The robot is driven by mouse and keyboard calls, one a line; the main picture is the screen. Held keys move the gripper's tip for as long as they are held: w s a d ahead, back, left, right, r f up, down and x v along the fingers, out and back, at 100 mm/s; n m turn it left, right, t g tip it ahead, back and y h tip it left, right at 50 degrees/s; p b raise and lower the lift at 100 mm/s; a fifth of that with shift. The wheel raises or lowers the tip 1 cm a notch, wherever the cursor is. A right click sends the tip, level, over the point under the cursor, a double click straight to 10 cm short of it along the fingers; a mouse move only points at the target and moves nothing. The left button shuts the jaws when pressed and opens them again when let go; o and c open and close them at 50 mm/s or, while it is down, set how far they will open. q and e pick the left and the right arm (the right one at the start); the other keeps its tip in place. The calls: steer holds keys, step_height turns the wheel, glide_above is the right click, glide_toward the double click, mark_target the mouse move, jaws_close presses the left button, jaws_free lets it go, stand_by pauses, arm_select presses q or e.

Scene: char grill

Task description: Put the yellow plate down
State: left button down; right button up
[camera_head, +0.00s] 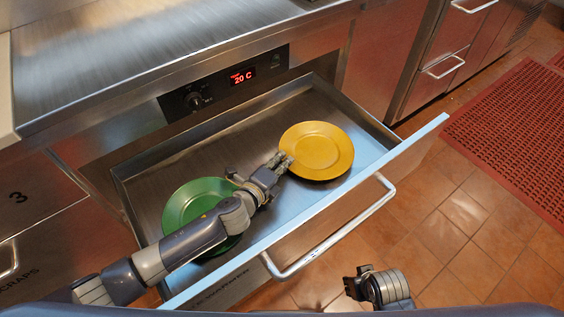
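The yellow plate (322,150) is in the right part of the open drawer, face up and nearly level. I cannot tell whether its underside touches the drawer floor. My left gripper (284,161) reaches over the drawer from the left, with its fingers together at the plate's left rim, and appears shut on it. The fingertips are small here, and the grip is partly hidden. My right gripper (356,283) is outside the drawer at the bottom of the view, away from the plate; its finger opening is unclear.
A green plate (190,200) lies in the drawer's left part, partly under my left arm. The open warming drawer (392,155) has a raised front wall and a bar handle (335,235). A steel counter (150,50) stands behind. Bare drawer floor lies between and behind the plates.

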steer(key=shift+r, duration=0.15)
arm_select(q)
steer(key=c, duration=2.1)
jaws_free()
